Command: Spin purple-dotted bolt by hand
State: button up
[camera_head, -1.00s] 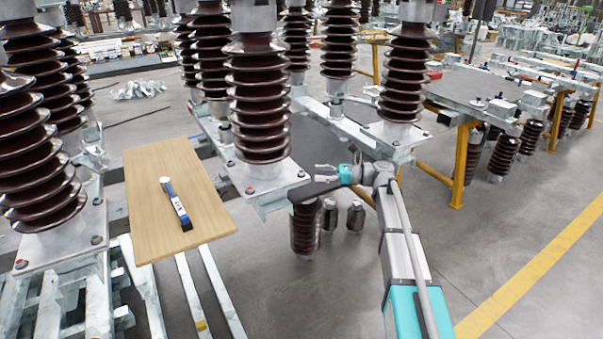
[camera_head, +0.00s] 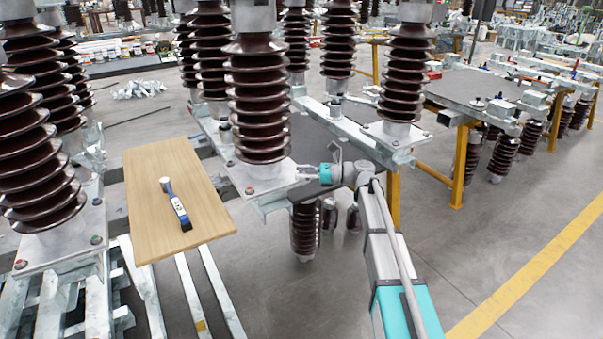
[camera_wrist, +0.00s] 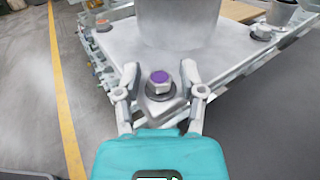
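The purple-dotted bolt (camera_wrist: 159,83) stands on a corner of a grey metal base plate (camera_wrist: 120,45) in the wrist view, with its purple top facing me. My gripper (camera_wrist: 160,75) is open, with one finger on each side of the bolt and a visible gap to it on both sides. In the head view my gripper (camera_head: 308,170) is at the right corner of the base plate under the middle insulator (camera_head: 258,100). The bolt itself is too small or hidden to make out there.
Other bolts sit on the plate's corners, one with a red mark (camera_wrist: 103,25). The ribbed insulator column rises close by. A wooden board (camera_head: 155,215) with a blue-handled tool (camera_head: 179,207) lies to the left. Open floor is at the right.

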grip_shut()
jog(key=shift+s+m+t, duration=0.15)
jog(key=shift+m+t, duration=0.25)
jog(key=shift+t, duration=0.3)
jog(key=m+t, duration=0.3)
jog(key=t, duration=0.1)
jog(key=shift+s+t+h, duration=0.15)
jog(key=shift+t+h, duration=0.15)
jog(key=shift+h, duration=0.1)
jog(key=m+t+h, duration=0.2)
jog(key=t, duration=0.1)
jog(key=m+t+h, duration=0.2)
jog(key=m+t, duration=0.1)
jog(key=t, duration=0.1)
jog(key=m+t+h, duration=0.2)
jog(key=m+h, duration=0.1)
jog(key=m+t+h, duration=0.2)
jog(key=h, duration=0.2)
jog(key=shift+a+m+t+h, duration=0.15)
jog(key=shift+m+t+h, duration=0.15)
jog(key=shift+m, duration=0.1)
jog(key=shift+w+m+t+h, duration=0.2)
jog(key=shift+m+h, duration=0.75)
jog(key=shift+h, duration=0.55)
jog(key=shift+w+m+t+h, duration=0.1)
jog(key=shift+m+t+h, duration=0.1)
jog(key=shift+m+h, duration=1.05)
jog(key=shift+h, duration=0.65)
